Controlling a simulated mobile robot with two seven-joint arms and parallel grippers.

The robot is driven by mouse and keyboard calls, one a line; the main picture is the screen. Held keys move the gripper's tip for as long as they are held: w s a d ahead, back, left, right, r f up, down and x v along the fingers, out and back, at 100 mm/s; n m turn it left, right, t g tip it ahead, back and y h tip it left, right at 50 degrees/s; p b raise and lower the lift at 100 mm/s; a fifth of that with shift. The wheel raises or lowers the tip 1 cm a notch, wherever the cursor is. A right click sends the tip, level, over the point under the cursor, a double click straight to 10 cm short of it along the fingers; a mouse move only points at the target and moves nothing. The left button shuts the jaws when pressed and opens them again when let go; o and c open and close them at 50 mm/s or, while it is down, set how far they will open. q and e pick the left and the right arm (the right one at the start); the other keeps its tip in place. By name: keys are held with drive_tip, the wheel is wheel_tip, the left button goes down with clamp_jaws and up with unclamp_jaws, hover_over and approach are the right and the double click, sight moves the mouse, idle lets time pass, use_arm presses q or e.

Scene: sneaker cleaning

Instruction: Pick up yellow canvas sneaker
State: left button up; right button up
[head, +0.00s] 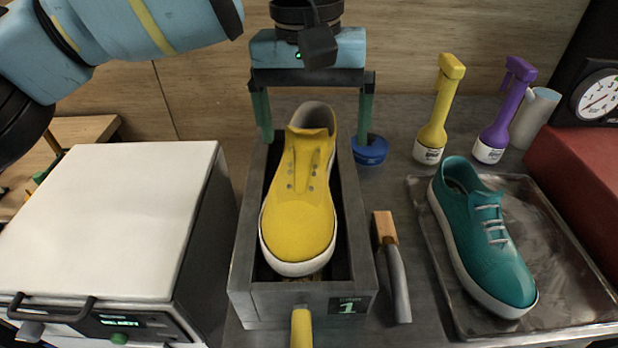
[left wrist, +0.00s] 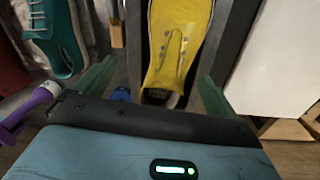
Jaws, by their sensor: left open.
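The yellow canvas sneaker (head: 298,205) lies in a grey open-topped box (head: 290,303) marked 1, toe toward the front and heel at the back. It also shows in the left wrist view (left wrist: 178,45). My left gripper (head: 314,130) is open at the back of the box. Its two green fingers point down, one on each side of the sneaker's heel end, with gaps to the shoe. In the left wrist view the fingers (left wrist: 155,82) stand wide apart on either side of the heel. My right gripper is in neither view.
A teal sneaker (head: 485,240) lies on a metal tray (head: 545,235) at right. A wooden-handled brush (head: 392,265) lies beside the box. A blue round object (head: 370,151) and yellow (head: 438,110) and purple (head: 505,110) bottles stand behind. A white-topped machine (head: 110,215) stands left.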

sight(304, 144)
use_arm(q)
drive_tip(key=shift+w+a+r+y, duration=0.3)
drive_tip(key=shift+w+a+r, duration=0.1)
drive_tip(key=shift+a, duration=0.2)
drive_tip(key=shift+f, duration=3.95)
drive_tip(key=c, duration=1.3)
drive_tip(key=shift+o, duration=0.2)
drive_tip(key=shift+r, duration=0.1)
drive_tip(key=shift+r, duration=0.85)
drive_tip(key=shift+s+r, duration=0.3)
drive_tip(key=shift+r, duration=0.55)
drive_tip(key=s+d, duration=0.1)
drive_tip(key=s, duration=0.4)
drive_tip(key=s+d+r+b, duration=0.1)
drive_tip(key=s, duration=0.4)
drive_tip(key=s+d, duration=0.1)
drive_tip(key=s, duration=0.4)
drive_tip(key=shift+d+r+b, duration=0.15)
drive_tip(key=shift+r+b, duration=0.05)
drive_tip(key=shift+b, duration=0.1)
